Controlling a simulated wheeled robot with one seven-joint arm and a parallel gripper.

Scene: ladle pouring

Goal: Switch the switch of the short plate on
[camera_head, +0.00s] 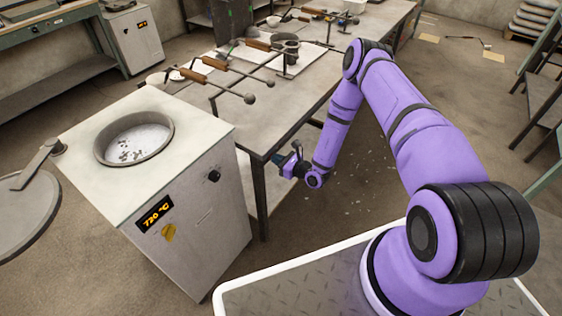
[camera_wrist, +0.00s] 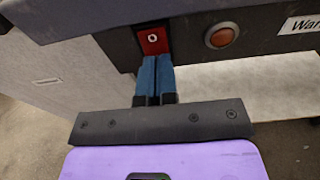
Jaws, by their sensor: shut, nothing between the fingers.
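In the wrist view, a red switch (camera_wrist: 152,40) with a white ring mark sits on a dark panel (camera_wrist: 186,42) below a table edge. A round red lamp or button (camera_wrist: 219,36) is to its right. My gripper (camera_wrist: 155,60) is shut and empty, its two blue fingers together, with the tips just below or at the switch's lower edge. I cannot tell whether they touch it. In the head view, my gripper (camera_head: 283,160) is beside the near end of the long metal table (camera_head: 240,126); the switch does not show there.
A furnace (camera_head: 185,215) with a round opening and a 720 °C display (camera_head: 157,215) stands left of my gripper. Ladles with wooden handles (camera_head: 215,63) lie on the table. A white label (camera_wrist: 303,24) is at the panel's right.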

